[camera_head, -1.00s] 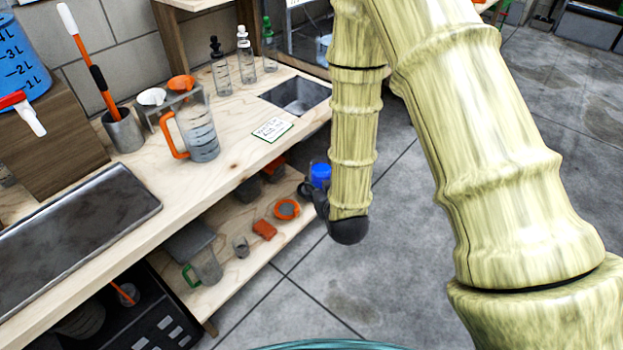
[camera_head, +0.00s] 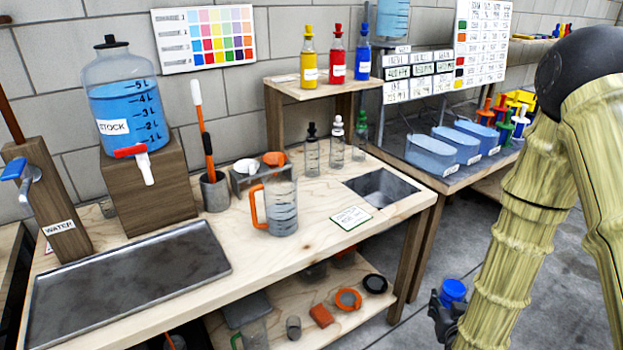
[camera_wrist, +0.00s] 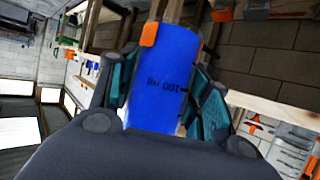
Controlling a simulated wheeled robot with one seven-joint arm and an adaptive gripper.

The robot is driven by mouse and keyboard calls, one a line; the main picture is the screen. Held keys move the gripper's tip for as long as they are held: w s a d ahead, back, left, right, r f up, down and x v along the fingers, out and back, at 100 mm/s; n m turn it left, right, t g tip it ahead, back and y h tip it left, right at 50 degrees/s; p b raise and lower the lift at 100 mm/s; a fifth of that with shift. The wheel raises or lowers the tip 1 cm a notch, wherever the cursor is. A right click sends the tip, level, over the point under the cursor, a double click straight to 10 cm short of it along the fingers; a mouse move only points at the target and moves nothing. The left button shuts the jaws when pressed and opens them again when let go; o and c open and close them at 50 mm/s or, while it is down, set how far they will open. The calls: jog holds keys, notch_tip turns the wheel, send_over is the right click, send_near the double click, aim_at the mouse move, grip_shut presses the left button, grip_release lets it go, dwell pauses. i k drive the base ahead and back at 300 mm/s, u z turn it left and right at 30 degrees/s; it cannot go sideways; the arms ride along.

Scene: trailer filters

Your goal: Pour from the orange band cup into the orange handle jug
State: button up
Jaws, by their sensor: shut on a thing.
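The orange handle jug (camera_head: 284,208) is clear with dark marks and stands upright on the wooden bench. Its orange handle is on its left side. My gripper (camera_head: 446,308) is low at the right, beyond the bench's right end and well apart from the jug. It is shut on a blue cup (camera_head: 453,291). In the wrist view the cup (camera_wrist: 162,85) sits between both finger pads of my gripper (camera_wrist: 165,95) and bears a "100 ml" mark. An orange patch shows at its upper left edge; a full band is not visible. I cannot tell the liquid level inside.
A metal tray (camera_head: 130,285) lies at the bench's left, below the stock tank (camera_head: 125,100). Small bottles (camera_head: 337,140) stand behind the jug, and a sink (camera_head: 383,187) lies to its right. A lower shelf (camera_head: 262,335) holds loose parts. Grey floor lies around my gripper.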

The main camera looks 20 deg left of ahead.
aim_at(278, 188)
jog(key=z, duration=0.45)
jog(key=k, duration=1)
jog(key=u, duration=0.85)
jog(key=i, duration=0.55)
